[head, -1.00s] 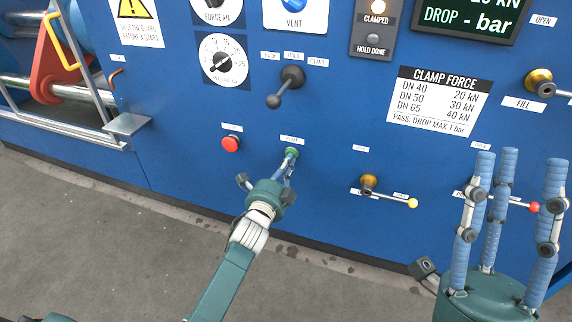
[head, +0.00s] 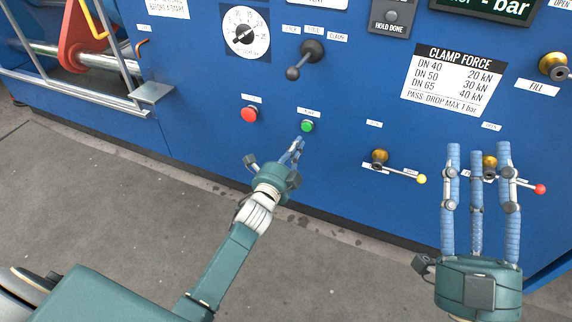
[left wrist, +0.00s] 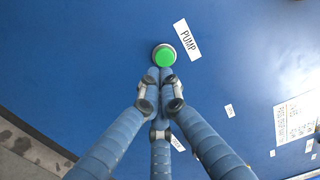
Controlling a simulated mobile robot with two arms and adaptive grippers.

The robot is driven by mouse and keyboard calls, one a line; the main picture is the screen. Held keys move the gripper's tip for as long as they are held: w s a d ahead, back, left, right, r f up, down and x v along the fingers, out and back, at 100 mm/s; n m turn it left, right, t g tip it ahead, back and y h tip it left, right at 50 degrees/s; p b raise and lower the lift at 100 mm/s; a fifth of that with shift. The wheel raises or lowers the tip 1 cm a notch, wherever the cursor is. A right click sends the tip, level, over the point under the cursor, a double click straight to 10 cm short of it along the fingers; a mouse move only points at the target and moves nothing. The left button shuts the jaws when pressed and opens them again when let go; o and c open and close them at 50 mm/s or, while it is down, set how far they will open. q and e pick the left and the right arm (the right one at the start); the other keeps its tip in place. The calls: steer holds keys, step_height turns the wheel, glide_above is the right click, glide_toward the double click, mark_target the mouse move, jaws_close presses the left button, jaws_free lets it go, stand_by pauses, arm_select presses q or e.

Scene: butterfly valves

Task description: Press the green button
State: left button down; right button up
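The green button (head: 307,126) is on the blue panel, to the right of a red button (head: 249,114). In the left wrist view the green button (left wrist: 164,56) sits beside a PUMP label (left wrist: 187,39). My left gripper (head: 299,145) has its blue fingers drawn together and empty. Its tips are just below the green button in the head view, with a small gap. In the left wrist view the fingertips (left wrist: 160,74) converge at the button's lower edge. My right gripper (head: 477,150) is open and empty at the right, fingers pointing up.
A black clamp lever (head: 305,59) is above the green button. A yellow-tipped valve handle (head: 400,172) and a red-tipped handle (head: 525,185) are to the right. A metal rail and ledge (head: 151,92) stick out at the left. The grey floor in front is open.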

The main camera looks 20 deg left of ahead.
arm_select(q)
steer(key=s+p, duration=0.2)
steer(key=s, duration=0.6)
steer(key=shift+a, duration=0.15)
arm_select(e)
steer(key=w+f+g+h, duration=0.1)
steer(key=w+f+g, duration=0.1)
steer(key=f, duration=0.3)
steer(key=w+f+g, duration=0.2)
steer(key=f+g, duration=0.1)
steer(key=f, duration=0.3)
steer(key=shift+d+g+h, duration=0.15)
steer(key=shift+g+h, duration=0.25)
